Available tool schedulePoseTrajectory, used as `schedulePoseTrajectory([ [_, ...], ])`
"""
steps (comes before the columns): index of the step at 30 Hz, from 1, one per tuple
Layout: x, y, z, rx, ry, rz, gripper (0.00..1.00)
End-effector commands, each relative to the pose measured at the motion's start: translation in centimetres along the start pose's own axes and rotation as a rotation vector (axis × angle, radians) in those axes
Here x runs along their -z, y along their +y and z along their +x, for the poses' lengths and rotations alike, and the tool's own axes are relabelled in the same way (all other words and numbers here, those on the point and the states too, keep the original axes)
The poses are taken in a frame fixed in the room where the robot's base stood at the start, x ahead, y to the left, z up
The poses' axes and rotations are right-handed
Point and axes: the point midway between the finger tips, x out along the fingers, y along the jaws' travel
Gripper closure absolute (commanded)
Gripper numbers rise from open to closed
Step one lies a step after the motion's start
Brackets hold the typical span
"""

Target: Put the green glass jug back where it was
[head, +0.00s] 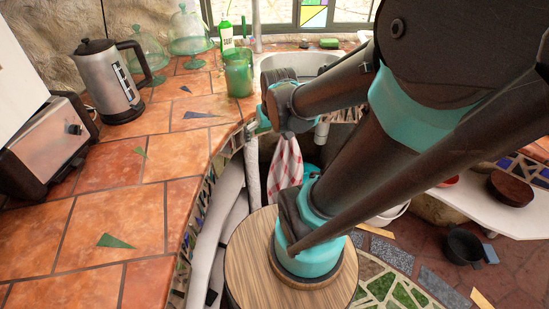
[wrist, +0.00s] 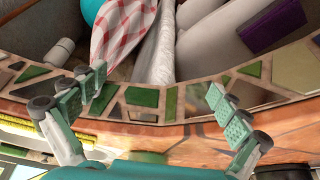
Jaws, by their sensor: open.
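The green glass jug (head: 238,76) stands upright on the tiled counter near its far right end, beside the sink. My gripper (head: 257,128) is at the counter's edge, in front of and slightly right of the jug, apart from it in the picture. In the wrist view my gripper (wrist: 157,82) has its two fingers wide apart with nothing between them, over the mosaic edge of the counter. The jug does not show in the wrist view.
A kettle (head: 112,84) and a toaster (head: 45,145) stand on the left. Two green glass domes (head: 190,32) (head: 146,52) and a soap bottle (head: 226,36) are near the jug. A checked towel (head: 285,165) hangs below the edge. The front counter tiles (head: 110,205) are clear.

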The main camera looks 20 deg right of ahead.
Motion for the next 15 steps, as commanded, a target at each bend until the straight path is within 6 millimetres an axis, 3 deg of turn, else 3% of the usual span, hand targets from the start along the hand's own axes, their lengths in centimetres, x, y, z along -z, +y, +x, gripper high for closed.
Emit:
schedulePoseTrajectory([
  [1,-2.4,0.1,0.7,-0.004,-0.001,0.010,0.00],
  [3,-4.6,0.1,1.4,-0.008,-0.002,0.020,0.00],
  [6,-6.6,0.2,2.0,-0.012,-0.002,0.029,0.00],
  [15,-7.2,0.2,2.1,-0.013,-0.003,0.032,0.00],
])
